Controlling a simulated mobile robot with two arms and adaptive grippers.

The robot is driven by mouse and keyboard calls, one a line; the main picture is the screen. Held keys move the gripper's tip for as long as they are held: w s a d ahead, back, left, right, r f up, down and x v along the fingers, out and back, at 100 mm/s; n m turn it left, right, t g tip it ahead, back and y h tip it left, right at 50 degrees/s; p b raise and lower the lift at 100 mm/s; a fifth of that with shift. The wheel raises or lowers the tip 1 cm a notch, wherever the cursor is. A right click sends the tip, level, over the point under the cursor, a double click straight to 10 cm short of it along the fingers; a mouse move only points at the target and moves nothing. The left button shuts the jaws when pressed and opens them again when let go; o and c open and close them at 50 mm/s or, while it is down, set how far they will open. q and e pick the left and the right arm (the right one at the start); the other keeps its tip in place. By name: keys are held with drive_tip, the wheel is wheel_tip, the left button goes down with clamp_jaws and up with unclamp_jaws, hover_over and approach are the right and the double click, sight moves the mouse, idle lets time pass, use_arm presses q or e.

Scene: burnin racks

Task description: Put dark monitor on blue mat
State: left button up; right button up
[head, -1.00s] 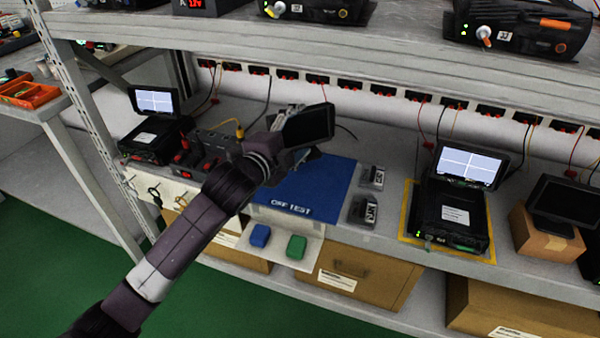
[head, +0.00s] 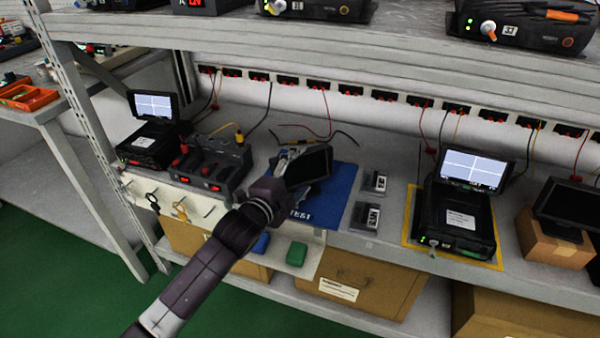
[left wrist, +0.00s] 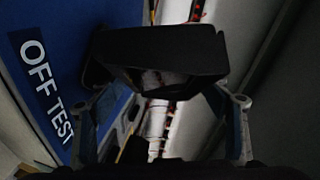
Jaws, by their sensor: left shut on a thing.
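The dark monitor (head: 309,167), its screen black, is held in my left gripper (head: 287,160) over the blue mat (head: 339,200). I cannot tell whether its underside touches the mat. In the left wrist view, the monitor (left wrist: 160,50) sits between the two fingers, and the blue mat (left wrist: 95,25) with "OFF TEST" lettering lies to the left. In the head view, my left arm and gripper hide much of the mat's left side and part of its lettering. My right gripper is not in view.
Two small modules (head: 366,216) lie right of the mat. A device with a lit screen (head: 472,167) stands on a yellow-edged area further right. Another dark monitor (head: 570,204) stands on a cardboard box. A grey unit (head: 217,162) stands left of the mat; the upper shelf overhangs behind.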

use_arm(q)
drive_tip(key=o, duration=1.7)
drive_tip(key=shift+f, duration=0.1)
drive_tip(key=shift+c, duration=0.2)
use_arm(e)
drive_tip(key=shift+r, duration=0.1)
use_arm(q)
drive_tip(key=shift+s+a, duration=0.1)
drive_tip(key=shift+s, duration=0.1)
drive_tip(key=p+v, duration=0.2)
drive_tip(key=v, duration=0.9)
drive_tip(key=shift+s+a+r, duration=0.15)
drive_tip(key=shift+s+r, duration=0.15)
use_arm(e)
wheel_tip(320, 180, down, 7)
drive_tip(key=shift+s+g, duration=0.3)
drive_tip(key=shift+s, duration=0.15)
use_arm(q)
drive_tip(key=shift+f, duration=0.1)
